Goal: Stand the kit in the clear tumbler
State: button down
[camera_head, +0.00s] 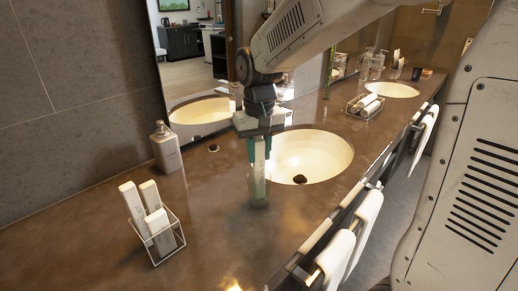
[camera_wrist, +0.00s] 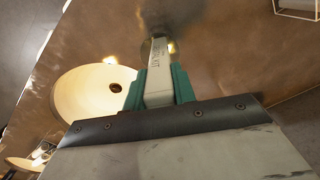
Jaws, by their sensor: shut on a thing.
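My gripper (camera_head: 258,150) points down over the brown counter, left of the near basin. Its green fingers are shut on a slim white kit, and in the wrist view the gripper (camera_wrist: 160,85) holds the kit (camera_wrist: 158,75) with its printed lettering showing. The kit looks close to upright. A greenish see-through shape that looks like the clear tumbler (camera_head: 259,192) stands on the counter under my gripper. In the wrist view a round greyish outline (camera_wrist: 150,48) surrounds the kit's far end. I cannot tell whether the kit's end is inside the tumbler or just above it.
A clear holder (camera_head: 168,246) with three white boxes stands at the front left. A soap bottle (camera_head: 166,148) is by the mirror. The near basin (camera_head: 318,152) is to the right, with a wire tray (camera_head: 366,107) beyond it. Towels (camera_head: 335,258) hang along the front edge.

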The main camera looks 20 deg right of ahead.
jog(key=c, duration=1.1)
grip_release()
jog(key=shift+o, duration=0.2)
jog(key=shift+r, duration=3.95)
